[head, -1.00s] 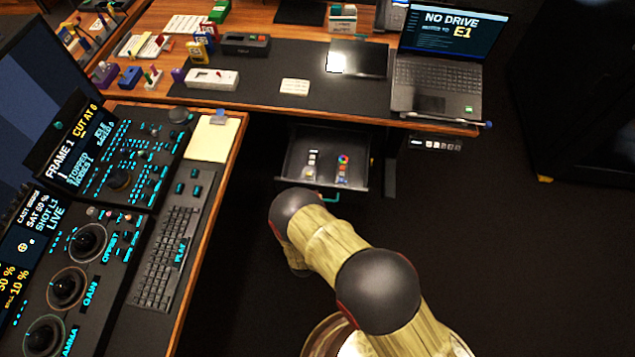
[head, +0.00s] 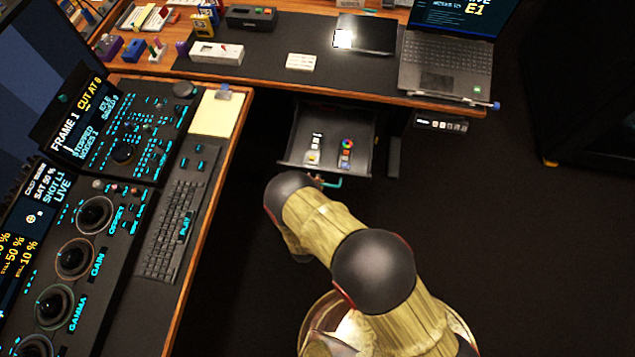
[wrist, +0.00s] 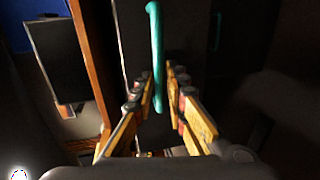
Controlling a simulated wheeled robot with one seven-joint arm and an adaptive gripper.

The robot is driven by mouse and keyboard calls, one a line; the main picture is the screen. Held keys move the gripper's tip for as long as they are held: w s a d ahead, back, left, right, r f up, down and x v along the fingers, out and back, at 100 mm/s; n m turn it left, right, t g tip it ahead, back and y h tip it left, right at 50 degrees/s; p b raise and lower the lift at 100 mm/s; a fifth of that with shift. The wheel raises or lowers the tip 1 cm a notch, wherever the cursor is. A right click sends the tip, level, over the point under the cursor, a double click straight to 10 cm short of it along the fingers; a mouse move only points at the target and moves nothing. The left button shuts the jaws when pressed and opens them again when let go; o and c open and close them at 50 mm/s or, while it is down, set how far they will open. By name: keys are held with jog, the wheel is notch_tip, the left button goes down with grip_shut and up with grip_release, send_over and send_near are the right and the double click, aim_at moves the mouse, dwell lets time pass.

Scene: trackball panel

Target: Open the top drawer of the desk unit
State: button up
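The top drawer (head: 302,150) of the desk unit stands pulled out below the desk's front edge in the head view, its inside showing. Its teal handle (head: 331,184) is on the drawer front, partly hidden by my arm. In the wrist view the handle (wrist: 155,35) runs upright between the two fingers of my gripper (wrist: 160,80). My gripper is hidden behind my arm in the head view.
Small items, including a colour wheel, lie in the drawer. The desk (head: 390,98) above carries a laptop (head: 447,55) and a dark tablet (head: 364,34). A console desk with a keyboard (head: 172,230) stands at left. The floor right of my arm is clear.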

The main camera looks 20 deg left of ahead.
jog(key=v, duration=1.2)
jog(key=shift+a, duration=0.1)
dwell(0.4)
